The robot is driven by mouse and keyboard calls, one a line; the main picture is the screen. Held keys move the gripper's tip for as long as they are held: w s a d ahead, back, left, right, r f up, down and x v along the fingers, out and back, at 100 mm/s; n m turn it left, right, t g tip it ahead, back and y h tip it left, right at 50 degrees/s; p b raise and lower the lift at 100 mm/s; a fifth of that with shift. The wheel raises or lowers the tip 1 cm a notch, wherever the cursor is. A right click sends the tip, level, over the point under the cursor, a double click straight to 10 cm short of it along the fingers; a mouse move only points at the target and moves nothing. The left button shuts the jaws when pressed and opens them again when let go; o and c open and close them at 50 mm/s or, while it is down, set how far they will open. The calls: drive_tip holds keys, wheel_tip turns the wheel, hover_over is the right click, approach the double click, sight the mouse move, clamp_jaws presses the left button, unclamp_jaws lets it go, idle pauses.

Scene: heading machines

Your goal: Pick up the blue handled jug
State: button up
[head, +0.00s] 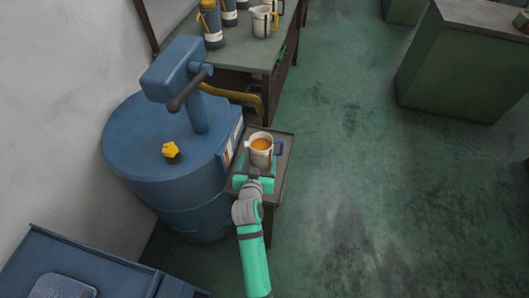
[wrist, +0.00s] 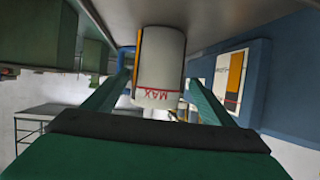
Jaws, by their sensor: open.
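The white jug (head: 258,157) with a blue handle (head: 279,147) on its right side stands upright on a small dark side table (head: 285,140), with orange liquid inside. My gripper (head: 258,168) is at the jug's near side, its teal fingers open. In the wrist view, which appears upside down, the jug (wrist: 160,62) with its red MAX mark sits between the two open fingers (wrist: 157,80). The blue handle (wrist: 129,57) is beside the left finger there, partly hidden. I cannot tell whether either finger touches the jug.
A large blue drum machine (head: 130,135) with a lever and yellow knob stands close on the left. A workbench (head: 232,50) behind holds another white jug (head: 261,22) and several blue flasks. A green cabinet (head: 460,65) stands at the back right. The green floor right of the table is clear.

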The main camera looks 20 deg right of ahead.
sight(262, 144)
drive_tip(key=shift+x, duration=3.55)
drive_tip(key=shift+d+r, duration=0.15)
drive_tip(key=c, duration=1)
